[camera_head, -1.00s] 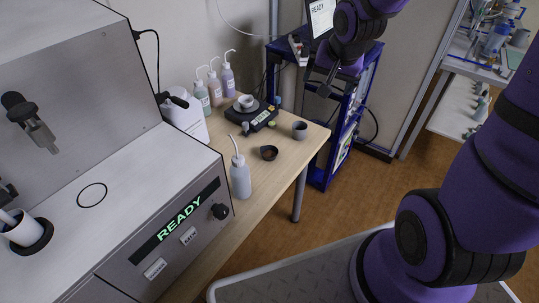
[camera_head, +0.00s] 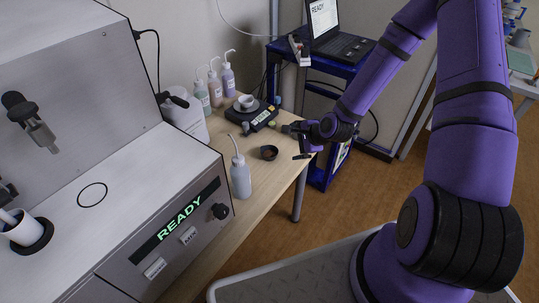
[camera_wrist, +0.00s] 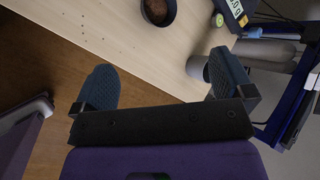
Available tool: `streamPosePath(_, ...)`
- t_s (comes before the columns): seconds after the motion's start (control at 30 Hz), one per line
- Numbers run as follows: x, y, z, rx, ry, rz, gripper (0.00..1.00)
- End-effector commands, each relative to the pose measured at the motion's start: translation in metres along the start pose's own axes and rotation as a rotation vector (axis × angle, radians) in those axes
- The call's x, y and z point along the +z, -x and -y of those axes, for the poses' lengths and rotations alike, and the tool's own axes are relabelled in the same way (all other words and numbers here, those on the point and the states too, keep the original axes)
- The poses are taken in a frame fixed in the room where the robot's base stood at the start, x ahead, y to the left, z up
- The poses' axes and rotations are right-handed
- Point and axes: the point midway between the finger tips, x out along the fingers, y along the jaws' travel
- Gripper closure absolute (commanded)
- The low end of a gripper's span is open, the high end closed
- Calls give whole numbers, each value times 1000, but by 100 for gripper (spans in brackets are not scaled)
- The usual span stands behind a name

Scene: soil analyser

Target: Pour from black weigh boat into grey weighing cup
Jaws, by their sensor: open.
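The black weigh boat (camera_head: 269,153) stands on the wooden table with brown material in it. The wrist view shows part of it at the top edge (camera_wrist: 172,13). A light grey cup (camera_head: 245,101), seemingly the weighing cup, stands on the black balance (camera_head: 262,118). My gripper (camera_head: 296,142) is open over the table's right edge, to the right of the boat and apart from it. In the wrist view its two blue pads (camera_wrist: 162,86) are wide apart with nothing held between them.
A wash bottle (camera_head: 241,180) stands in front of the boat, beside the analyser (camera_head: 180,225). Several more bottles (camera_head: 215,90) line the wall. A grey cylindrical thing (camera_wrist: 268,50) lies behind one finger in the wrist view. A blue cart with a laptop (camera_head: 342,45) stands behind.

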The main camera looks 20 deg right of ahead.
Motion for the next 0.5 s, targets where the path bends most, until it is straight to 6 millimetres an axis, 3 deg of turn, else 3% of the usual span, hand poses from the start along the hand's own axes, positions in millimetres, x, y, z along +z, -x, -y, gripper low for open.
streamPosePath(0.2,1,-33,-24,-115,-336,80,0)
streamPosePath(0.5,3,-61,-42,-298,-822,181,0)
